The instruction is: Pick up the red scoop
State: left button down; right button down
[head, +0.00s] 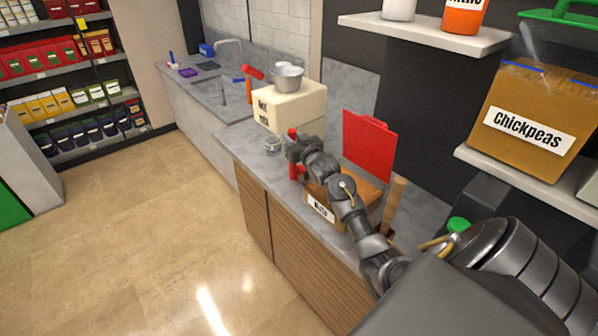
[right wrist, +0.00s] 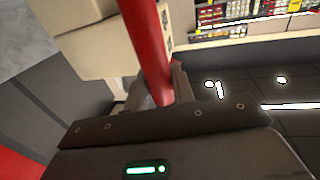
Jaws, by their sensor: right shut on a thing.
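The red scoop (head: 297,173) is between the fingers of my right gripper (head: 295,151), above the counter. In the right wrist view a red rod-like part of the scoop (right wrist: 147,45) runs up between the two fingers (right wrist: 158,88), which are shut on it. In the head view, red shows above and below the gripper. The rest of the scoop is hidden by my gripper and arm. My left gripper is not in view.
A cream box (head: 303,103) with a metal pot (head: 288,78) stands behind the gripper. A small jar (head: 272,146) is left of it. A red board (head: 368,146) and a labelled wooden box (head: 318,206) are to the right. Shelves hold a chickpeas bag (head: 530,100).

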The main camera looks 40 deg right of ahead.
aim_at(293, 130)
jog(key=shift+r, duration=0.1)
jog(key=shift+r+b, duration=0.2)
jog(key=shift+b, duration=0.15)
notch_tip(293, 130, up, 3)
jog(key=shift+f+b, duration=0.2)
jog(key=shift+b, duration=0.7)
jog(key=s+a+r+b, duration=0.2)
jog(key=s+a+r, duration=0.7)
jog(key=a, duration=0.1)
jog(key=shift+s+r, duration=0.35)
jog(key=shift+r, duration=0.05)
